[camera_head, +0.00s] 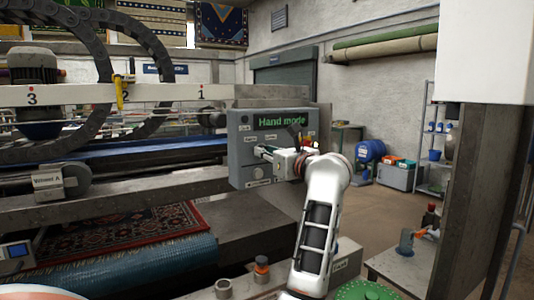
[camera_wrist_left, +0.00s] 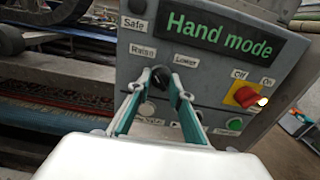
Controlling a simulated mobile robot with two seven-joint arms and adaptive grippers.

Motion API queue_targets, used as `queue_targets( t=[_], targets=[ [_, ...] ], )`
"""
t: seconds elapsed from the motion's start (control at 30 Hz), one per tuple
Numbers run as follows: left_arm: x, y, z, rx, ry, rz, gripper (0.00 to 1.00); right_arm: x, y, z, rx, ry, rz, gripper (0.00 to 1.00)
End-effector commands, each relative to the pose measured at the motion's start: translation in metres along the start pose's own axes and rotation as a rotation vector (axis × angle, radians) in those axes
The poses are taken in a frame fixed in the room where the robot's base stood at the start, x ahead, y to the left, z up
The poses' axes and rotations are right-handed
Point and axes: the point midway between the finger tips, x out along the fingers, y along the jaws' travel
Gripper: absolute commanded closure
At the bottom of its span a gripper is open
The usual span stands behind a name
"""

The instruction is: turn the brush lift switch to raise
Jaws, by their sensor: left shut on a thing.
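The grey control box (camera_head: 240,128) with a green "Hand mode" display faces me in the head view. It also fills much of the wrist view (camera_wrist_left: 210,78). The brush lift switch is a small black knob (camera_wrist_left: 158,80) below the labels "Raise" (camera_wrist_left: 142,51) and "Lower" (camera_wrist_left: 186,60). My left gripper (camera_wrist_left: 160,76) is shut on this knob, one teal finger on each side. The fingers partly hide it, and I cannot tell clearly which label it points to. In the head view my left gripper (camera_head: 265,152) is at the box's face. My right gripper is not in view.
A red knob on a yellow plate (camera_wrist_left: 245,97), marked Off and On, sits to the right of the fingers. A green button (camera_wrist_left: 235,124) is below it. A patterned rug (camera_head: 120,238) lies on the machine at left.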

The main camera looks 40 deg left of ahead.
Motion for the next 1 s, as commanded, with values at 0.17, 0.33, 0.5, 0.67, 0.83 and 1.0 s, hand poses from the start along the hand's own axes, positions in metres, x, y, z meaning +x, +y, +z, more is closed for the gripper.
queue_targets(
  t=[0.17, 0.33, 0.5, 0.67, 0.83, 1.0],
  targets=[
    [0.000, 0.000, -0.001, 0.001, 0.002, 0.000, 0.63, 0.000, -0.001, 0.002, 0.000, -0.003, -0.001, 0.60],
    [0.000, 0.000, -0.001, 0.001, 0.001, 0.000, 0.63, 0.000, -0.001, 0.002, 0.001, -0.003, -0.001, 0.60],
    [-0.005, -0.001, -0.001, 0.001, 0.001, -0.001, 0.63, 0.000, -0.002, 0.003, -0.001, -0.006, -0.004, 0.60],
    [-0.026, -0.001, -0.001, 0.001, 0.003, -0.004, 0.63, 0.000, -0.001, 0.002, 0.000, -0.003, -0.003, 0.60],
    [-0.054, -0.001, -0.001, 0.000, 0.003, -0.004, 0.63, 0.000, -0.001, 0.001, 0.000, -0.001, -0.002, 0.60],
    [-0.071, -0.001, -0.001, 0.000, 0.003, -0.002, 0.63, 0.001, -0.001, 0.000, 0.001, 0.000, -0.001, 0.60]
  ],
)
